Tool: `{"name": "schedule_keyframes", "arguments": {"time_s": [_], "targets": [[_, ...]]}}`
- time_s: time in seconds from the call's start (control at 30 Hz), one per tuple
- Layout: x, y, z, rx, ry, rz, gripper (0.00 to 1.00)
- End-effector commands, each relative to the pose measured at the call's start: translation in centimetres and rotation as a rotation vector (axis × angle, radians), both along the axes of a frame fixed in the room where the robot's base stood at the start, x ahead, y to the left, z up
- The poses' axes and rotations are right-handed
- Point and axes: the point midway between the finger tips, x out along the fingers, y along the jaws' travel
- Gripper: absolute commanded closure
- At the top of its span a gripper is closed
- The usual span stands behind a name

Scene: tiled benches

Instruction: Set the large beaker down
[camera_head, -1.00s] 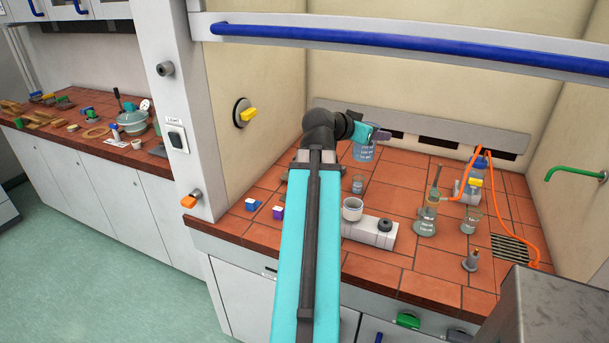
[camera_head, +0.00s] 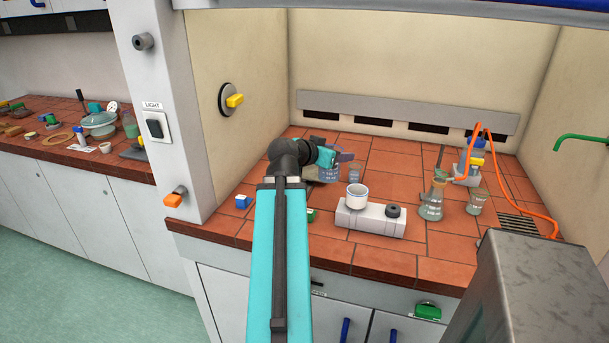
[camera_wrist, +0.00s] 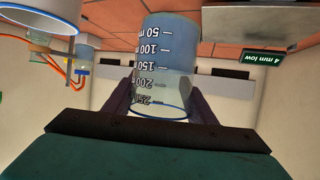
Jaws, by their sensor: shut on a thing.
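The large beaker (camera_head: 327,174) is clear glass with a bluish tint and volume marks. My gripper (camera_head: 335,157) is shut on it at the back left of the tiled bench (camera_head: 395,262). In the wrist view, the beaker (camera_wrist: 165,62) appears upside down between the dark fingers of my gripper (camera_wrist: 160,102). The beaker looks close to the tiles, but I cannot tell whether its base touches them. The gripper and arm hide part of it in the head view.
In front is a pale block (camera_head: 372,219) with a white cup (camera_head: 357,196). A flask (camera_head: 432,200) and another beaker (camera_head: 477,201) stand to the right.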

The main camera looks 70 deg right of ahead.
Motion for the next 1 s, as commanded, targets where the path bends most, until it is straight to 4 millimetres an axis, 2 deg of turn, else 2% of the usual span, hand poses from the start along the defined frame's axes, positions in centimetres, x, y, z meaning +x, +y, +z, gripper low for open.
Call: {"name": "schedule_keyframes", "arguments": {"time_s": [0.13,0.57,1.0], "targets": [[0.0,0.0,-0.9,-0.002,0.001,0.0,0.79],[0.0,-0.1,-0.7,-0.001,0.001,-0.001,0.79],[0.7,-1.3,-0.4,0.0,0.002,-0.002,0.79]]}}
